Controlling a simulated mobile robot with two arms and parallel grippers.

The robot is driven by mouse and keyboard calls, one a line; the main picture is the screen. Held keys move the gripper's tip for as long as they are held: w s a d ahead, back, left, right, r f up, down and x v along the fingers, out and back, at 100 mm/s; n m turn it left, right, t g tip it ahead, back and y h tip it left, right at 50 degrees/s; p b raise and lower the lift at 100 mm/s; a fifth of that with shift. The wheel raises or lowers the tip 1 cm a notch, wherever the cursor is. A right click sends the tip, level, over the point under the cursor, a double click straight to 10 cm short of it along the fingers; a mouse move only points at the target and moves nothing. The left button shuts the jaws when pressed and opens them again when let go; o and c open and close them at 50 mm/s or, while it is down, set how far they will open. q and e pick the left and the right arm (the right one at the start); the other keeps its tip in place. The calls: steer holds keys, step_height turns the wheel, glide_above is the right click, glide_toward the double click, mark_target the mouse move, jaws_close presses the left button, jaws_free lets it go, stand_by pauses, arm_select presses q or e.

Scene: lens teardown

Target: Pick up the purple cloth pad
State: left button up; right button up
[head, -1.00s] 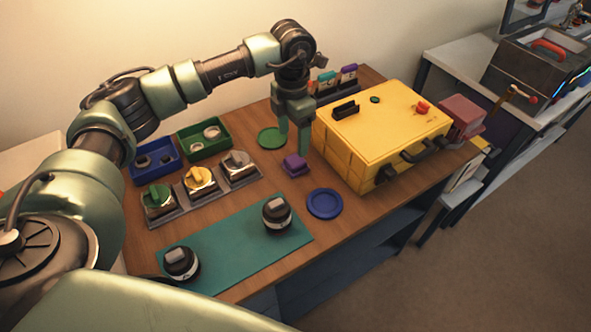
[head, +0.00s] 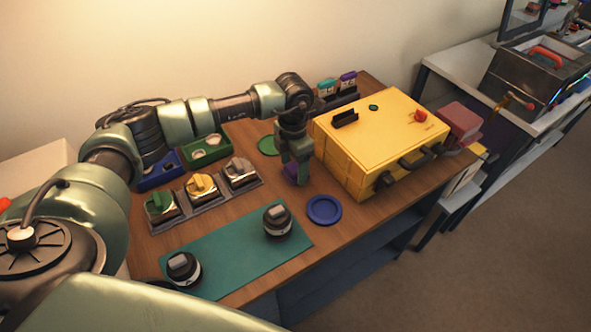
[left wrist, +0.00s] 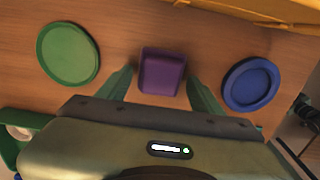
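The purple cloth pad (head: 291,172) lies on the wooden table between the green disc and the blue dish. In the head view it is partly hidden by my left gripper (head: 296,180), which points down over it. In the left wrist view the purple pad (left wrist: 162,71) shows between the two green fingers of my left gripper (left wrist: 162,80). The fingers are apart, with a gap on each side of the pad. My right gripper is not in view.
A yellow case (head: 385,138) stands close to the right of the gripper. A blue dish (head: 324,210) and a green disc (head: 268,146) flank the pad. A teal mat (head: 225,262) holds two dark lens parts, and a grey tray (head: 216,201) stands left.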

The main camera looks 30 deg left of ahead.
arm_select(q)
steer(key=c, duration=1)
steer(key=shift+o, duration=0.2)
steer(key=shift+r, duration=0.1)
